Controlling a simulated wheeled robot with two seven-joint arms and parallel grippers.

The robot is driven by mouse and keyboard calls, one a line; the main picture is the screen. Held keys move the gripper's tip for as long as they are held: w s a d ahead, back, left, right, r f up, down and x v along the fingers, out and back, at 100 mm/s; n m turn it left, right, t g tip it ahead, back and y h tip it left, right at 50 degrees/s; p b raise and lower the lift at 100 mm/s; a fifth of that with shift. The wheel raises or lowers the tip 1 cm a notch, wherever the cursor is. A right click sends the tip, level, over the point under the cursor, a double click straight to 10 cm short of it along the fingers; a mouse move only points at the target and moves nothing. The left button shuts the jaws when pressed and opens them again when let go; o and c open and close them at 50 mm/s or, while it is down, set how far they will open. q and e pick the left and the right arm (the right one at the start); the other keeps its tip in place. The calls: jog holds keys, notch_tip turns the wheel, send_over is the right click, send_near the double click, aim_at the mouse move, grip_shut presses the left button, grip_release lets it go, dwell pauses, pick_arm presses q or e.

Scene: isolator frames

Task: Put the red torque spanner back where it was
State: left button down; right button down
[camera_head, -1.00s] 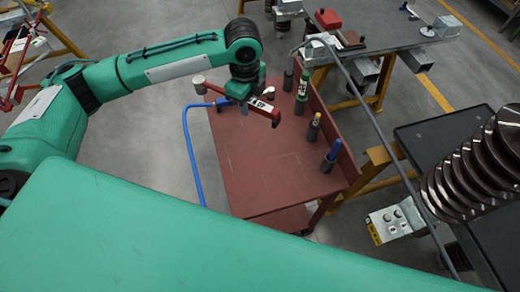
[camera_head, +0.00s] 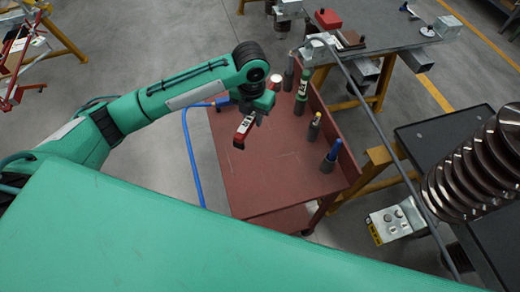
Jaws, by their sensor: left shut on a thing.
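The red torque spanner (camera_head: 244,132) has a red handle with a white label, which hangs toward the lower left. A pale round end (camera_head: 275,79), which looks like its head, shows behind the gripper at the upper right. My left gripper (camera_head: 254,112) is shut on the spanner above the far left part of the red-brown trolley (camera_head: 262,185). The fingers and the middle of the spanner are partly hidden by the wrist. A grey holder (camera_head: 289,73) at the trolley's far right edge shows no tool handle. My right gripper is out of view.
A blue hose (camera_head: 189,150) hangs at the left. A grey bench (camera_head: 385,40) stands behind. The trolley's middle and front are clear.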

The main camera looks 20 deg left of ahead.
aim_at(254, 159)
pick_arm(q)
jog(key=shift+f, duration=0.15)
notch_tip(254, 159, down, 20)
jog(key=p, duration=0.4)
jog(key=shift+p, duration=0.35)
jog(key=c, duration=1.6)
grip_release()
jog(key=shift+c, duration=0.2)
jog(key=o, duration=0.4)
jog(key=shift+s, duration=0.1)
jog(key=shift+o, duration=0.2)
